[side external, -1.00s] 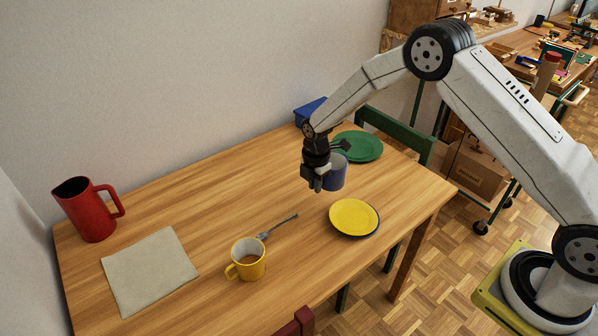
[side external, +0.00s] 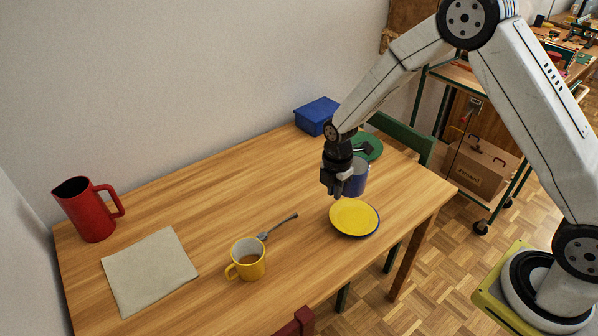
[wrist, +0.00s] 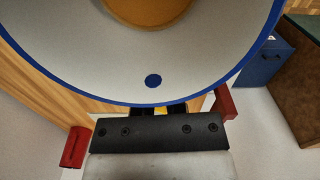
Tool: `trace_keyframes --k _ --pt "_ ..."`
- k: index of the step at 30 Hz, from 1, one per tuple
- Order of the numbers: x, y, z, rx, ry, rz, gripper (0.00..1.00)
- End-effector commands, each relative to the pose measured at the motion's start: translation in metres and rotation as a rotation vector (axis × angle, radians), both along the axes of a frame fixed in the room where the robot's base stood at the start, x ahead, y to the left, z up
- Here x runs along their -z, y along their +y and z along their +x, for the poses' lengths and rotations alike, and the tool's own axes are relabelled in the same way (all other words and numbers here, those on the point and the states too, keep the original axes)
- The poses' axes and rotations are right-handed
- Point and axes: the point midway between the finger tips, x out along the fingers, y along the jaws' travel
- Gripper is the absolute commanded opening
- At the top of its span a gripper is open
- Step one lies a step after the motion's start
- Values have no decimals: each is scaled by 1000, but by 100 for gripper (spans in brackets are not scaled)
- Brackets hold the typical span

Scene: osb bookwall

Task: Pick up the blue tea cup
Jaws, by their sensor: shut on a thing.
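The blue tea cup (side external: 356,178) is in my gripper (side external: 338,188), above the table near the yellow plate in the side view. My gripper is shut on it, and the arm partly hides the cup. In the wrist view the cup (wrist: 95,55) fills the upper part, with a white inside, a blue rim and a brownish content or bottom. The gripper's dark bar shows just below the rim; its fingertips are mostly hidden there.
A yellow plate (side external: 353,217) lies below the cup. A green plate (side external: 370,146) and blue box (side external: 317,115) are behind. A yellow mug (side external: 247,262), fork (side external: 278,226), napkin (side external: 150,270) and red jug (side external: 90,210) stand or lie to the left. The table's middle is clear.

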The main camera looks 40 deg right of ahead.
Motion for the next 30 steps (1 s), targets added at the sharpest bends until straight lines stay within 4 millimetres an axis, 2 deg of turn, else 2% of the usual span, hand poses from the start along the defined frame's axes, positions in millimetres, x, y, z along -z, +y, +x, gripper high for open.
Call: trace_keyframes --k 15,30 --pt "-9 -1 -18 0 -1 0 0" --pt "-9 -1 -19 0 -2 0 0"
